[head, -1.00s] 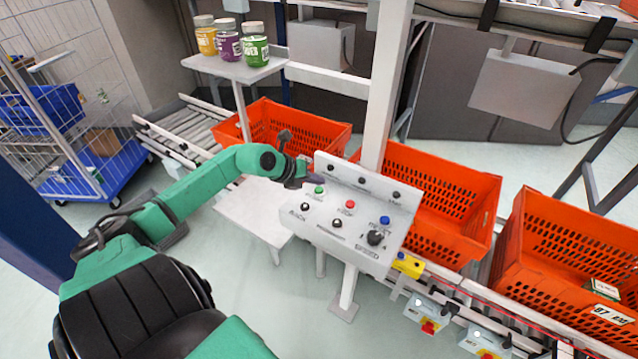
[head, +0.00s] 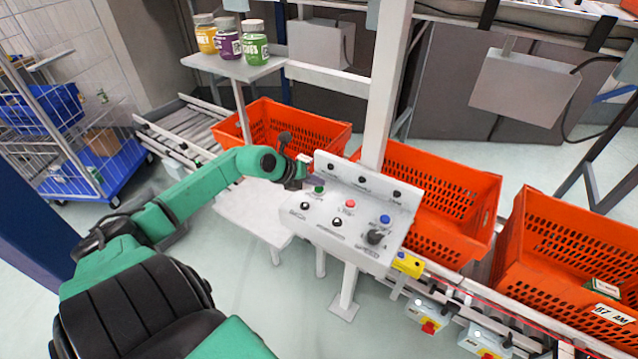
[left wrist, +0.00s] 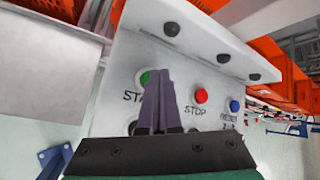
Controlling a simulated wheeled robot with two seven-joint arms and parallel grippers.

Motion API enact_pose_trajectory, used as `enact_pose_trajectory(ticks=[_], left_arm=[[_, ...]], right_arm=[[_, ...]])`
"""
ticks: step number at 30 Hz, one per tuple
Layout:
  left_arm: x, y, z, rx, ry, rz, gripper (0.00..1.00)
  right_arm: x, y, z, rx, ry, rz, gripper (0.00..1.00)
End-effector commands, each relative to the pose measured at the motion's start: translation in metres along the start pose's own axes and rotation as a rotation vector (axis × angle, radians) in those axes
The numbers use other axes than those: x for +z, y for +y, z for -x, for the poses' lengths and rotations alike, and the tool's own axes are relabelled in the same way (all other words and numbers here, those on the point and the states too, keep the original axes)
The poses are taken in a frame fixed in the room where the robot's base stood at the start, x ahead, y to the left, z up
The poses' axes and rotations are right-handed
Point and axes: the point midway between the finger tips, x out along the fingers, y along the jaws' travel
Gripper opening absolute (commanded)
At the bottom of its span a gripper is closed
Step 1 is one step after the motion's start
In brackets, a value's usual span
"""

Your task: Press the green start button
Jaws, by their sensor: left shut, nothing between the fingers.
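The green start button (head: 319,189) is on the left of the white control panel (head: 322,232). In the left wrist view the green button (left wrist: 146,77) shows above the word "START", partly covered by my fingers. My left gripper (head: 308,180) is shut and empty, with its tips close above and beside the green button. In the left wrist view its shut fingers (left wrist: 157,80) point toward the button. I cannot tell whether they touch it. My right gripper is not in view.
A red stop button (head: 351,204), a blue reset button (head: 385,219) and a black knob (head: 375,238) share the panel. Orange totes (head: 440,205) stand behind and to the right. A shelf (head: 225,68) with jars is at the upper left.

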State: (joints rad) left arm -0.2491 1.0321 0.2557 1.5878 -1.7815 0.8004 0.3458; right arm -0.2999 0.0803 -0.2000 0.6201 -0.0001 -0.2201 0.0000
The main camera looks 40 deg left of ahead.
Motion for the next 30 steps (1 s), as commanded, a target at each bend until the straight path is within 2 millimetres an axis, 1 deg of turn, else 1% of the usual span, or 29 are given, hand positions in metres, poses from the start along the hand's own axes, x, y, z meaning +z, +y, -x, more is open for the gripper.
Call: enact_pose_trajectory(ticks=[30], left_arm=[[-0.0053, 0.0050, -0.0070, 0.000, 0.001, 0.000, 0.00]], right_arm=[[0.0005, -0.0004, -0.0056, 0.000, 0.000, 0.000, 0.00]])
